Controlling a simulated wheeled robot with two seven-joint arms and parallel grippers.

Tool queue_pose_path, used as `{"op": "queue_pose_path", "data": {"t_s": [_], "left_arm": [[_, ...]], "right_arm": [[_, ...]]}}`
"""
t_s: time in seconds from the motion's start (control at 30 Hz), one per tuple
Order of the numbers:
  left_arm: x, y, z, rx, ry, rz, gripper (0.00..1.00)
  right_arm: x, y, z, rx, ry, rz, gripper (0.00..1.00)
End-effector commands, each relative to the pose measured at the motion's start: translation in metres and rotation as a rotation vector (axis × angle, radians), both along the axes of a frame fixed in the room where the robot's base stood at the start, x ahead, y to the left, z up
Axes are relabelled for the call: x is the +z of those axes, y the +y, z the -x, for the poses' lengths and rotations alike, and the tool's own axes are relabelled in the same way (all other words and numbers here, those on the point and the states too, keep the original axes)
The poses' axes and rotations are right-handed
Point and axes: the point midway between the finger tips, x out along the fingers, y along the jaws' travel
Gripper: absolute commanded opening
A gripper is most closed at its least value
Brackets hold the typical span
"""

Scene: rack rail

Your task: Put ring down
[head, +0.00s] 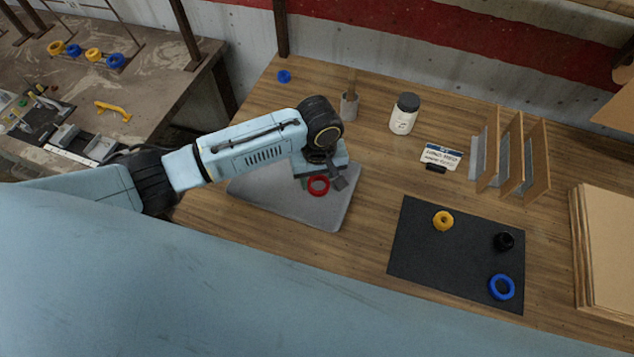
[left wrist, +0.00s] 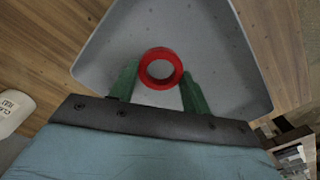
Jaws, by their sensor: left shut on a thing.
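A red ring (head: 318,185) is at my left gripper (head: 323,181), above or on a grey tray (head: 338,212) on the wooden table. In the left wrist view the red ring (left wrist: 161,68) sits between the two green fingers of the left gripper (left wrist: 160,85), which are shut on it. The grey tray (left wrist: 215,50) fills the background behind the ring. Whether the ring touches the tray is hard to tell. My right gripper is not in view.
A black mat (head: 455,265) to the right holds a yellow ring (head: 443,220), a black ring (head: 504,241) and a blue ring (head: 502,287). A white jar (head: 404,114), a cup (head: 349,106) and a wooden rack (head: 512,155) stand behind. Another blue ring (head: 284,76) lies at the back.

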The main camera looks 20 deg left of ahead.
Motion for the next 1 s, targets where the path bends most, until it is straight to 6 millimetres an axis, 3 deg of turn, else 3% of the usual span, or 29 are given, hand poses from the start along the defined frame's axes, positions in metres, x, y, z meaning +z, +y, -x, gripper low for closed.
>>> {"op": "queue_pose_path", "data": {"t_s": [0.1, 0.2, 0.57, 0.6, 0.73, 1.0], "left_arm": [[-0.019, 0.0, 0.001, 0.0, 0.003, -0.002, 0.25], [-0.026, 0.0, 0.0, 0.0, 0.002, -0.001, 0.25], [-0.029, 0.0, 0.001, -0.001, 0.002, 0.0, 0.25], [-0.029, 0.0, 0.0, -0.001, 0.001, 0.0, 0.51], [-0.029, 0.0, 0.0, -0.001, 0.001, 0.0, 0.68], [-0.028, 0.0, 0.0, -0.001, 0.001, -0.001, 0.69]], "right_arm": [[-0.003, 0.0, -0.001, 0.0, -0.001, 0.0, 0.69], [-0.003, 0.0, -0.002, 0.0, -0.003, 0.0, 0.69], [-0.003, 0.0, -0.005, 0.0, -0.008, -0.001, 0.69], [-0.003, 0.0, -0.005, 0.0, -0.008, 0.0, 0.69], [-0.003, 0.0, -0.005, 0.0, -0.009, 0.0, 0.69], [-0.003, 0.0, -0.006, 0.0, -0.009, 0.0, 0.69]]}}
